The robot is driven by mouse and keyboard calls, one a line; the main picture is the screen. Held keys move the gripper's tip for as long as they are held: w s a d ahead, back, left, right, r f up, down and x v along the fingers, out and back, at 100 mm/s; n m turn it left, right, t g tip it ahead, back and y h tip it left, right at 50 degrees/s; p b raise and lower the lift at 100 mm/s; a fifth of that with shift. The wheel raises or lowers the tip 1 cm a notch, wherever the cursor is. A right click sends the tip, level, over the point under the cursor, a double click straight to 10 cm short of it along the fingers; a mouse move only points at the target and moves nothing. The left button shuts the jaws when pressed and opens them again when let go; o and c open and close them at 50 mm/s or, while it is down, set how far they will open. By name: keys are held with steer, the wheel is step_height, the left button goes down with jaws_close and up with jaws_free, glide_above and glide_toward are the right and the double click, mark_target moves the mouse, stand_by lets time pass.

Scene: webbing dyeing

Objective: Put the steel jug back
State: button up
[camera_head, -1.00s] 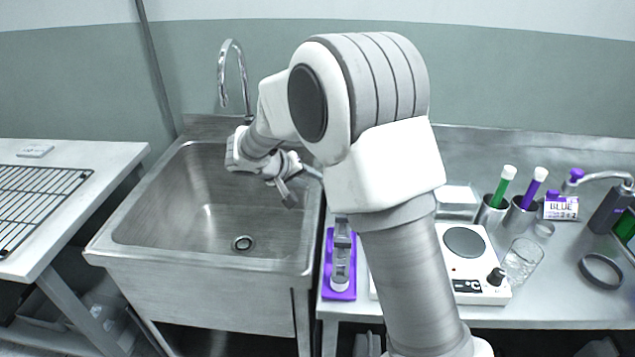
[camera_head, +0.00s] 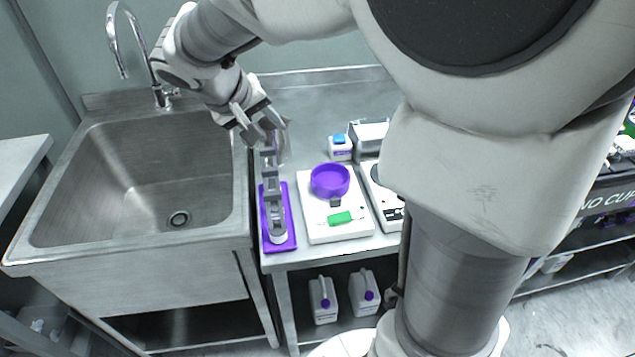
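My gripper (camera_head: 261,128) is above the left end of the steel bench, beside the sink's right rim. Its two fingers point down and look apart, with nothing clearly held between them. A shiny, curved steel-looking thing (camera_head: 283,147) shows just below and right of the fingertips, partly hidden by them. It may be the steel jug, but too little shows to be sure. I cannot tell whether the fingers touch it. In front of it, a purple mat (camera_head: 286,243) lies along the bench edge with a grey segmented object (camera_head: 271,184) on it.
The steel sink (camera_head: 120,170) with its tall tap (camera_head: 120,40) is at left. Right of the mat are a white scale (camera_head: 318,228) bearing a purple dish (camera_head: 330,180), a blue-capped bottle (camera_head: 340,152) and a hotplate (camera_head: 385,205). My arm hides the bench further right.

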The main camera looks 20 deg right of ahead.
steer(key=s+d+r+y, duration=0.1)
steer(key=s+y, duration=0.1)
steer(key=s, duration=0.8)
steer(key=s+d+r+t+y, duration=0.1)
steer(key=s+y, duration=0.2)
steer(key=s, duration=0.7)
steer(key=shift+s+d, duration=0.25)
